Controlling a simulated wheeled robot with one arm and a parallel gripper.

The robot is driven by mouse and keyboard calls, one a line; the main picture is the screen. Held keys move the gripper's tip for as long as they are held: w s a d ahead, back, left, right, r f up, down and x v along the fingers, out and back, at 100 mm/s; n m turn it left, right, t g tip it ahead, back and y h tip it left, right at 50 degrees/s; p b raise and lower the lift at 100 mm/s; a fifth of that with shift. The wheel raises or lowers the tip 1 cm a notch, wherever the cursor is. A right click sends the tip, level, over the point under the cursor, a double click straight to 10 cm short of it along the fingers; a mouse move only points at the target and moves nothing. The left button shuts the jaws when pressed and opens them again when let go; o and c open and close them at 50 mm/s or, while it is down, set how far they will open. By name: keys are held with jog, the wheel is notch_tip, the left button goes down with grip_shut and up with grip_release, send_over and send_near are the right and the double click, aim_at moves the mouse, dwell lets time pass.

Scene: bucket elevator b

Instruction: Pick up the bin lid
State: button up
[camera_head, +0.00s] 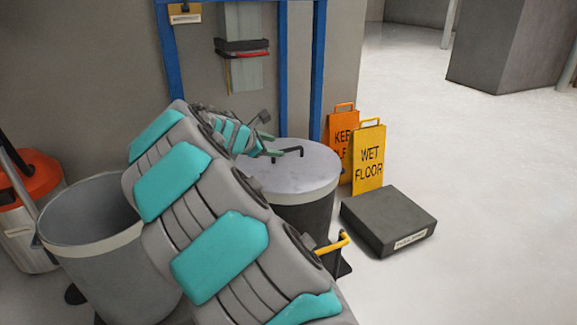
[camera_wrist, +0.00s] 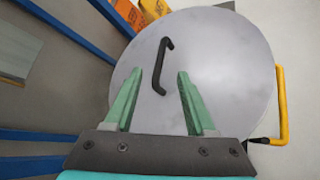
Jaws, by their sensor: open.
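The bin lid (camera_head: 310,178) is a round, pale grey disc lying on top of a dark grey bin (camera_head: 308,215). It fills much of the wrist view (camera_wrist: 235,60). A black bar handle (camera_wrist: 162,66) stands on the lid. My gripper (camera_wrist: 160,74) has two green fingers, open and empty, one to each side of the handle's lower part in the wrist view. In the head view my gripper (camera_head: 272,147) is just over the lid, beside the handle. I cannot tell the exact height gap between fingers and handle.
A blue frame (camera_head: 320,65) stands behind the bin. Orange (camera_head: 342,130) and yellow (camera_head: 369,160) floor signs and a dark box (camera_head: 388,220) are to its right. A yellow bar (camera_head: 332,243) juts out by the bin. An open grey bin (camera_head: 110,270) stands left. The right floor is clear.

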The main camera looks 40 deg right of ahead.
aim_at(286, 150)
jog(key=shift+w+d+f, duration=0.25)
jog(key=shift+w+d, duration=0.05)
jog(key=x, duration=0.3)
jog(key=b+x, duration=0.1)
jog(key=x, duration=0.2)
jog(key=shift+s+a+f, duration=0.1)
jog(key=shift+s+f, duration=0.15)
jog(key=shift+w+d+f, duration=0.25)
jog(key=shift+d, duration=0.25)
jog(key=shift+c, duration=0.3)
grip_shut()
